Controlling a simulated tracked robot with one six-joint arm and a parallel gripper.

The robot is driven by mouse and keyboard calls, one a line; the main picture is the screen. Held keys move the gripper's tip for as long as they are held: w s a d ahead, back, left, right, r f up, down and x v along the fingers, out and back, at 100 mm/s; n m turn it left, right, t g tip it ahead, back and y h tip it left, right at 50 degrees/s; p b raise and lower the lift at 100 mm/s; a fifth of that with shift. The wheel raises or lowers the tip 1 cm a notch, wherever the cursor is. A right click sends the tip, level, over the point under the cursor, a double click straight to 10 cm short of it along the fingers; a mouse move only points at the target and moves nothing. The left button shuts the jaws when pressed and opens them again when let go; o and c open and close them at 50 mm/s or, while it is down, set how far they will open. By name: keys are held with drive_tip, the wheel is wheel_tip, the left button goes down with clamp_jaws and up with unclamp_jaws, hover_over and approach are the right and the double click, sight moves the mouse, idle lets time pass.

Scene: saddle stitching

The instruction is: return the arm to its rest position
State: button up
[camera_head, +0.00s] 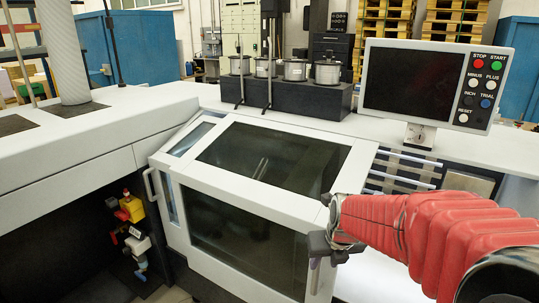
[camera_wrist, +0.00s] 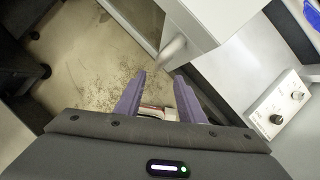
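My arm, in a red ribbed sleeve, reaches in from the right of the head view. My gripper (camera_head: 322,262) is at the lower middle, in front of the right edge of the machine's white-framed cover (camera_head: 270,190). In the wrist view, the two purple fingers of my gripper (camera_wrist: 160,98) stand apart with nothing held between them. A grey rounded handle (camera_wrist: 172,52) on a white part lies beyond the fingertips. I cannot tell whether the gripper touches the cover.
A control panel (camera_head: 425,85) with a dark screen and buttons stands at the upper right. Several metal pots (camera_head: 328,72) sit on a black block behind the cover. A white counter (camera_head: 90,140) runs along the left. Bare floor (camera_wrist: 95,50) shows in the wrist view.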

drive_tip(key=s+a+r+n, duration=0.1)
drive_tip(key=s+r+n, duration=0.3)
drive_tip(key=s+n, duration=0.6)
drive_tip(key=s+a+r+n+t, duration=0.1)
drive_tip(key=s+r+n, duration=0.4)
drive_tip(key=n, duration=2)
drive_tip(key=s, duration=0.6)
drive_tip(key=shift+s+a+n, duration=0.15)
drive_tip(key=shift+s+n, duration=0.1)
drive_tip(key=shift+n, duration=0.05)
drive_tip(key=shift+r, duration=0.1)
